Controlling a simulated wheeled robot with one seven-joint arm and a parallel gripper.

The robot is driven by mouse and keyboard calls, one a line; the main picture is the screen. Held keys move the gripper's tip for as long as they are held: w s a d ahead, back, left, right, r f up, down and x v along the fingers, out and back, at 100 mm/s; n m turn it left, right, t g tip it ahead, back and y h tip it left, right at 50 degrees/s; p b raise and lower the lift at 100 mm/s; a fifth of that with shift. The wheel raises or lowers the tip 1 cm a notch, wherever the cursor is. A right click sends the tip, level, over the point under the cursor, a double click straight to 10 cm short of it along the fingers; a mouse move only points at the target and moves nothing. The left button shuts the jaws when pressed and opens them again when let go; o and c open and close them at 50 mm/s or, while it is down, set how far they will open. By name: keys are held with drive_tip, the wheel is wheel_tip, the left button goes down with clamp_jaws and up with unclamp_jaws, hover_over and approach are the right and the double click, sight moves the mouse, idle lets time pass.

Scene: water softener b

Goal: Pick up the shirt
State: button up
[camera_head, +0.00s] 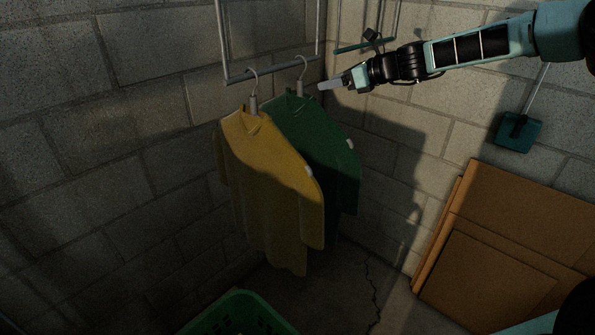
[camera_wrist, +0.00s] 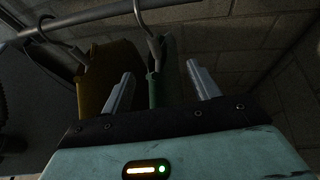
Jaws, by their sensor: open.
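A yellow shirt (camera_head: 270,185) and a green shirt (camera_head: 322,150) hang on hangers from a metal rail (camera_head: 275,68) in the corner. My gripper (camera_head: 328,85) is just right of the green shirt's hanger (camera_head: 301,80), near the collar. In the wrist view my gripper (camera_wrist: 160,90) is open, and the green shirt (camera_wrist: 165,70) and its hanger (camera_wrist: 155,42) appear between the fingertips. Whether the fingers touch them I cannot tell. The yellow shirt (camera_wrist: 105,75) is left of the left finger in the wrist view.
A green basket (camera_head: 235,315) sits on the floor below. Flattened cardboard (camera_head: 505,250) leans on the right wall. A teal dustpan-like object (camera_head: 518,132) hangs on that wall. Block walls close in the corner behind the shirts.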

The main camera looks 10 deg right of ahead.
sight(301, 94)
drive_tip(key=p+x, duration=0.2)
drive_tip(key=x, duration=0.3)
drive_tip(key=shift+w+a+f, duration=0.15)
drive_tip(key=shift+w+a, duration=0.1)
drive_tip(key=shift+a, duration=0.05)
drive_tip(key=p+x, duration=0.3)
drive_tip(key=x, duration=0.1)
drive_tip(key=shift+w+a, duration=0.1)
drive_tip(key=shift+a, duration=0.3)
drive_tip(key=shift+w+a+f, duration=0.15)
drive_tip(key=shift+w+f, duration=0.05)
drive_tip(key=shift+c, duration=0.3)
clamp_jaws()
